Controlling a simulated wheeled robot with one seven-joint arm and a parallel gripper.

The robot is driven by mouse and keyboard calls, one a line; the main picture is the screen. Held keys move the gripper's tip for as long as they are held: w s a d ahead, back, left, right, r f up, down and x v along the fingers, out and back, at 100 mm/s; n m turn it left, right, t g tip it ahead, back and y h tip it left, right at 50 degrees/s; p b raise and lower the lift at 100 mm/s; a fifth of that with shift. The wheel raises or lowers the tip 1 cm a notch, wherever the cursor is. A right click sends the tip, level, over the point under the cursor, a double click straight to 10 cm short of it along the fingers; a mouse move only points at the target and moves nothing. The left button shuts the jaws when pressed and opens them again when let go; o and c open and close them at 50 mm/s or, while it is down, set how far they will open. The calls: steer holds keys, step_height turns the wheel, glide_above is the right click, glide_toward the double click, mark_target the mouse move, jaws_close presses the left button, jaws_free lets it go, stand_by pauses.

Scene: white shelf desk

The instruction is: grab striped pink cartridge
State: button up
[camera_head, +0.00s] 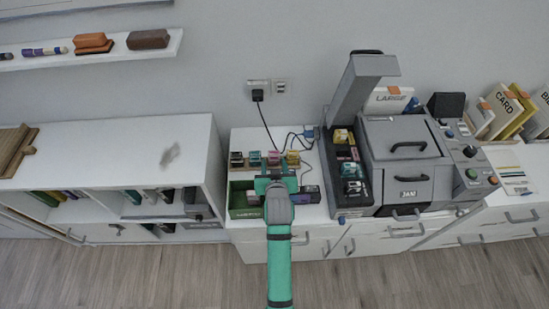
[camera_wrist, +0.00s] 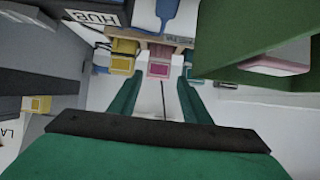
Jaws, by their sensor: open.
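A pink cartridge (camera_head: 274,157) sits in a row of coloured cartridges on the white cabinet top. In the wrist view a pink cartridge (camera_wrist: 159,68) shows ahead, between the lines of my two green fingers. I cannot make out stripes on it. My gripper (camera_wrist: 158,90) is open, with nothing between its fingers. In the head view my gripper (camera_head: 275,179) is over the cabinet, just in front of the row, and hides part of what lies below. Another pinkish piece (camera_wrist: 278,62) shows by the green box in the wrist view.
A yellow cartridge (camera_wrist: 122,62) stands left of the pink one, and a teal one (camera_wrist: 194,74) stands to its right. A green box (camera_head: 243,199) lies left of my gripper. The grey machine (camera_head: 403,155) with its raised arm stands to the right.

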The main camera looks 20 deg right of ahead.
mark_target(274, 157)
steer(key=shift+x, duration=3.7)
steer(key=shift+s+d, duration=0.1)
steer(key=shift+d, duration=0.1)
steer(key=c, duration=0.8)
steer(key=shift+a, duration=0.15)
